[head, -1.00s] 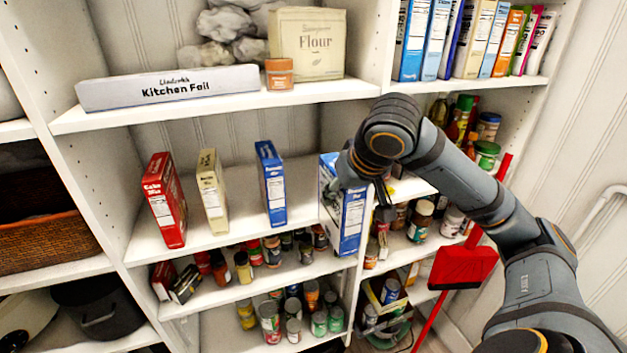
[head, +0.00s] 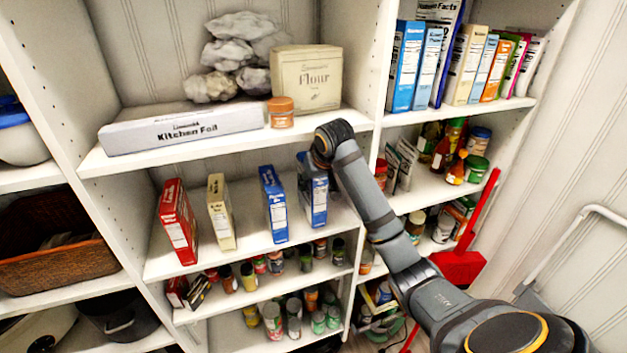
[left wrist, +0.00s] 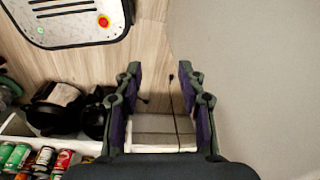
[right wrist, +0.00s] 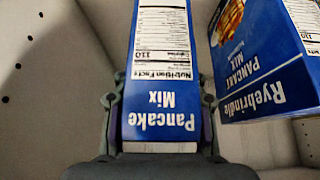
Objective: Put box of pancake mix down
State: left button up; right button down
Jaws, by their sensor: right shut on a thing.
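The held blue box of pancake mix (head: 318,208) is upright over the right part of the middle shelf (head: 250,250) in the head view. In the right wrist view the box (right wrist: 163,75) shows its narrow printed side between my fingers. My right gripper (right wrist: 161,105) is shut on it. In the head view the gripper is mostly hidden behind my arm. I cannot tell whether the box's base touches the shelf. A second blue pancake mix box (head: 273,204) stands to its left, apart from it. My left gripper (left wrist: 159,72) is open and empty above the floor.
A red box (head: 178,222) and a cream box (head: 220,208) stand farther left on that shelf. The shelf above holds kitchen foil (head: 182,130), a small jar (head: 280,112) and flour (head: 306,80). Cans and jars fill the lower shelves. The upright divider (head: 368,180) is close on the right.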

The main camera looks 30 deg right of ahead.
jog(key=shift+f, duration=0.9)
jog(key=c, duration=0.7)
grip_release()
jog(key=shift+c, duration=0.2)
pick_arm(q)
jog(key=shift+r, duration=0.5)
pick_arm(e)
jog(key=shift+a, duration=0.1)
jog(key=shift+r, duration=0.1)
